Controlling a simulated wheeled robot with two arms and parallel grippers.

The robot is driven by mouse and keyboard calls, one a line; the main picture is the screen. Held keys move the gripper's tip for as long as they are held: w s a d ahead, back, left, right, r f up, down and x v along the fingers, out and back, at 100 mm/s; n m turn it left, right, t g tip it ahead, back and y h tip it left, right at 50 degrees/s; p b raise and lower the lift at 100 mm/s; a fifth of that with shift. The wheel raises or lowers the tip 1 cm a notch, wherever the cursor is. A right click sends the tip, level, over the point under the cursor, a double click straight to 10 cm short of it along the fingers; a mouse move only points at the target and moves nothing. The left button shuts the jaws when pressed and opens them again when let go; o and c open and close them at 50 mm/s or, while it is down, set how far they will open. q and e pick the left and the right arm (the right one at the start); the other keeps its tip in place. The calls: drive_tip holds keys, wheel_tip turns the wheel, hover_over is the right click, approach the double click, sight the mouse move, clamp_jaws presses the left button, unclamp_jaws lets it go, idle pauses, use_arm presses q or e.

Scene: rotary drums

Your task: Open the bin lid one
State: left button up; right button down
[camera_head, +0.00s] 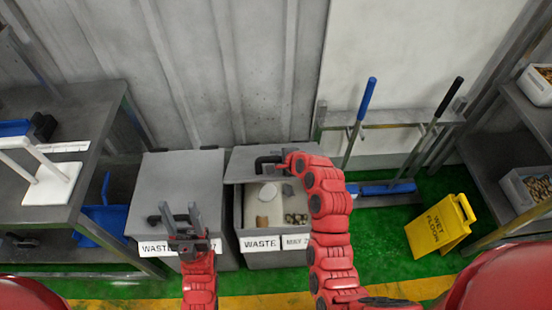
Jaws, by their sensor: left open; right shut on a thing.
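Two grey waste bins stand side by side against the wall. The left bin (178,170) has its lid shut, with a dark handle (154,219) at its front edge. My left gripper (181,212) is open over that front edge, close beside the handle; I cannot tell whether they touch. The right bin (262,260) is open at the front, showing pale and brown waste (263,222) inside. Its lid (255,155) is raised. My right gripper (284,161) is shut on that lid's dark handle (266,162); my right arm hides the bin's right side.
A metal table (60,240) with a white stand and blue items is at the left. A blue broom (358,125), another long-handled tool and a yellow wet floor sign (440,225) are at the right, beside shelving. Green floor is free in front of the sign.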

drive_tip(key=c, duration=0.9)
unclamp_jaws()
drive_tip(key=shift+s+d+r, duration=0.2)
drive_tip(key=shift+s, duration=0.1)
drive_tip(key=b+v, duration=0.2)
drive_tip(key=v, duration=0.8)
drive_tip(key=shift+s+d+r+b, duration=0.15)
drive_tip(key=shift+r+b, duration=0.1)
drive_tip(key=shift+b, duration=0.05)
drive_tip(key=p+v, duration=0.6)
drive_tip(key=p, duration=0.3)
drive_tip(key=shift+c, duration=0.3)
